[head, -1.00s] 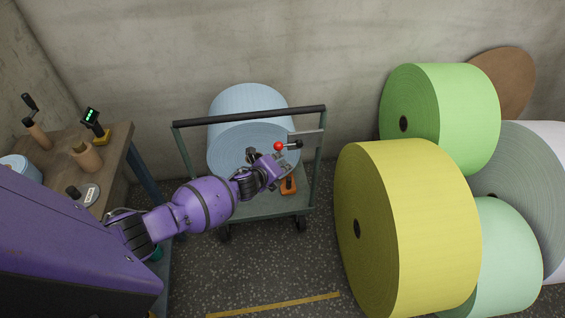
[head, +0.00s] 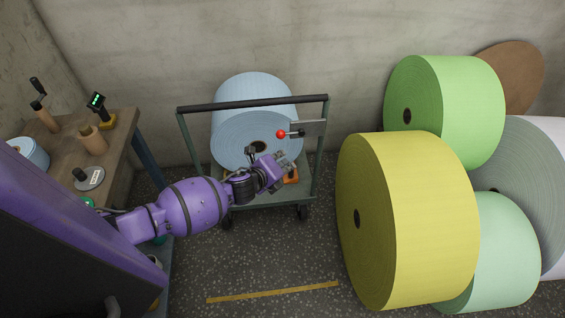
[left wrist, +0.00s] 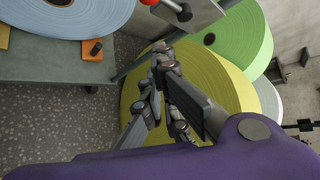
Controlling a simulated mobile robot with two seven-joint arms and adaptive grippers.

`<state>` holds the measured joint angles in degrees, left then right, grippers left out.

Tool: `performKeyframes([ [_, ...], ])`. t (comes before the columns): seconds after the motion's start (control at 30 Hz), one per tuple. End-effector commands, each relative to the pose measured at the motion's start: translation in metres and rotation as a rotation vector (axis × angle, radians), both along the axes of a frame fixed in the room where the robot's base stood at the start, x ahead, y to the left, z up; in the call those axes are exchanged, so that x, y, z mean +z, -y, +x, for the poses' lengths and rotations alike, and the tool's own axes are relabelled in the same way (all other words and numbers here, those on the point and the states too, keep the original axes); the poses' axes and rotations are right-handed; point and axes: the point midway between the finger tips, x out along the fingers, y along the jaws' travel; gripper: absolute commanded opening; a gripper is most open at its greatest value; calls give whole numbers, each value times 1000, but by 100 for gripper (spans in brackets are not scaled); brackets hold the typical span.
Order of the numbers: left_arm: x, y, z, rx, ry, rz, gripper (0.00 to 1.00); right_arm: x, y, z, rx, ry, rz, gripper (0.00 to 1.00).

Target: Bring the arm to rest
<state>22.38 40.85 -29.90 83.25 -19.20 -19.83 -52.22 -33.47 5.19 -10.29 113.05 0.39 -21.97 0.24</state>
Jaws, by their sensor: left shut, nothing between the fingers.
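My purple left arm comes in from the left in the head view, and its gripper (head: 284,162) is over the near side of the cart, in front of the light blue roll (head: 253,105). The gripper is shut and empty. In the left wrist view its fingers (left wrist: 162,58) stand together in front of the yellow roll (left wrist: 208,75). A red-knobbed lever (head: 281,134) on the cart's plate is just beyond the gripper, apart from it. My right gripper does not show.
The green cart (head: 250,104) holds the blue roll and an orange block (head: 291,176). A workbench (head: 122,130) with tools stands at left. Large yellow (head: 410,220), green (head: 450,105) and pale green (head: 495,250) rolls fill the right. The floor (head: 270,255) before the cart is clear.

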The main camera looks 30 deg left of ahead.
Motion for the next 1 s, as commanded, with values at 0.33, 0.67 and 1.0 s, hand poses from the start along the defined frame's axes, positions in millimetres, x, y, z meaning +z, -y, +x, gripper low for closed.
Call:
performKeyframes([
  [0.33, 9, 3, -12, 1, -2, -1, 0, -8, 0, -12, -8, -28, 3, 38],
  [0.67, 25, 25, -9, 115, -18, -303, 0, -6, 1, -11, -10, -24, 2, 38],
  [1.0, -11, 96, -130, 521, -227, -1111, 0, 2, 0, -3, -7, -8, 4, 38],
])
